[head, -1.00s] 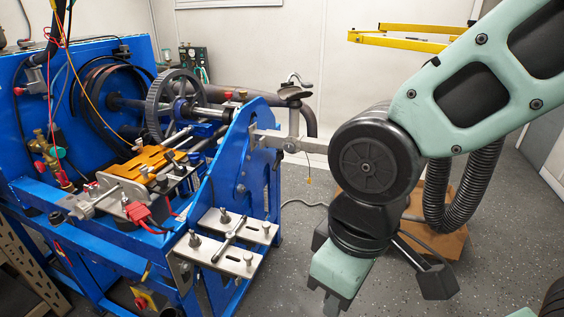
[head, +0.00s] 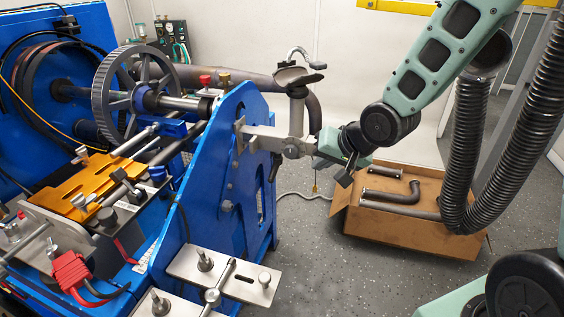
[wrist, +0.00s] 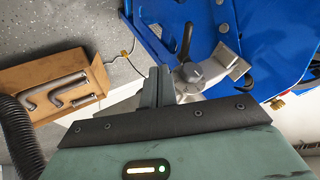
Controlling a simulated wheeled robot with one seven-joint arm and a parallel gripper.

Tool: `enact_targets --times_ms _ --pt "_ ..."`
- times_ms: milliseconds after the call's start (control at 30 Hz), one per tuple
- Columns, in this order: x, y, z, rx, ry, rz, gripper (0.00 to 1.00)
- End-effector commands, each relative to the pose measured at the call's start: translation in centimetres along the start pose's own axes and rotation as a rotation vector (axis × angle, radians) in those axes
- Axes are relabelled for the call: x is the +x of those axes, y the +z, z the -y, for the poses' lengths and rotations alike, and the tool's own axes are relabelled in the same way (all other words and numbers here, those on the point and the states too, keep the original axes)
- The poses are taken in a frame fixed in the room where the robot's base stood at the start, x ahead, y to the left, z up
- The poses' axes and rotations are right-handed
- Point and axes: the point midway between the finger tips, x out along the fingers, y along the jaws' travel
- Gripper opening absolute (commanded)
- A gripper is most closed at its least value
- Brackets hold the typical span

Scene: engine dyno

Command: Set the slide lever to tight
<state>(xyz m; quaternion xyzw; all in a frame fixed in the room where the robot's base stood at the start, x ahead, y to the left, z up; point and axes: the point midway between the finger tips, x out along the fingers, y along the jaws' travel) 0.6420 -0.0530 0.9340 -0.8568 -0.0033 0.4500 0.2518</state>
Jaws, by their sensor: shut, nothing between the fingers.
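A black lever (head: 275,167) hangs down at the silver slide bar (head: 262,139) on the right face of the blue stand. In the wrist view the lever (wrist: 186,40) shows beyond my fingers, beside the silver clamp block (wrist: 190,78). I cannot read any tight or loose mark. My gripper (head: 318,148) is at the bar's right end, close to the round silver knob (head: 291,148). In the wrist view my gripper (wrist: 160,74) has its fingers together, with nothing between them. They overlap the clamp block in that view; I cannot tell whether they touch it.
A cardboard box (head: 405,234) with metal pipes stands on the floor to the right. Slotted metal plates (head: 198,268) stick out at the lower front. The floor between stand and box is mostly clear.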

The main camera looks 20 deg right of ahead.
Motion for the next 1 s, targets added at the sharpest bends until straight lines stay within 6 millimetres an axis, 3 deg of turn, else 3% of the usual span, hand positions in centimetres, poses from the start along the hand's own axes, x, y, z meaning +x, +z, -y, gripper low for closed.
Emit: enact_targets --times_ms 467,667,1000 --pt "0.7 -0.1 -0.1 0.008 -0.004 -0.004 0.0" --pt "3.8 0.1 -0.1 0.007 -0.005 -0.001 0.0" --pt "10.6 0.1 -0.1 0.006 -0.003 0.0 0.0"
